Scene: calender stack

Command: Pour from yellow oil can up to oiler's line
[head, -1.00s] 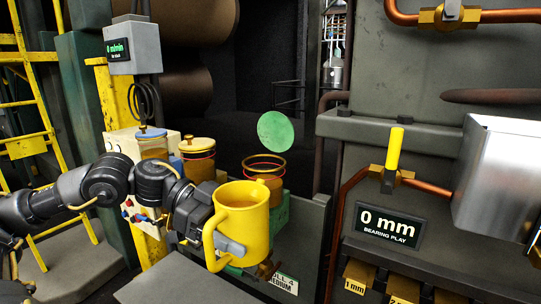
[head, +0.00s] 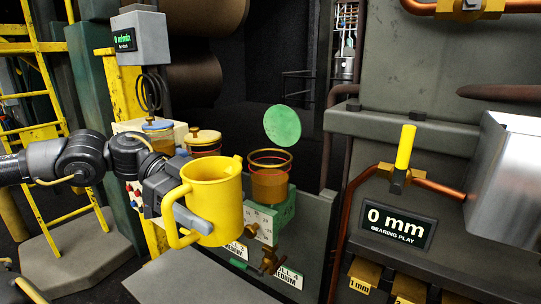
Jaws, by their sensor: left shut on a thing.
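A yellow oil can (head: 217,190), shaped like a mug with a spout at its upper right, is held near the middle of the head view. My left gripper (head: 192,220) is shut on it from the left, by its side near the handle. The can looks nearly upright; its inside is mostly out of sight. The oiler (head: 269,187), a clear cup with amber oil and a red line ring near its top, stands just right of the can on a green block. Its round green lid (head: 282,125) stands open above it. The right gripper is not in view.
Two more lidded oil jars (head: 203,142) (head: 158,136) stand behind the can to the left. A copper pipe with a yellow-handled valve (head: 405,150), a "0 mm" bearing play sign (head: 397,226) and a steel box (head: 508,180) are at the right. A grey surface (head: 190,280) lies below.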

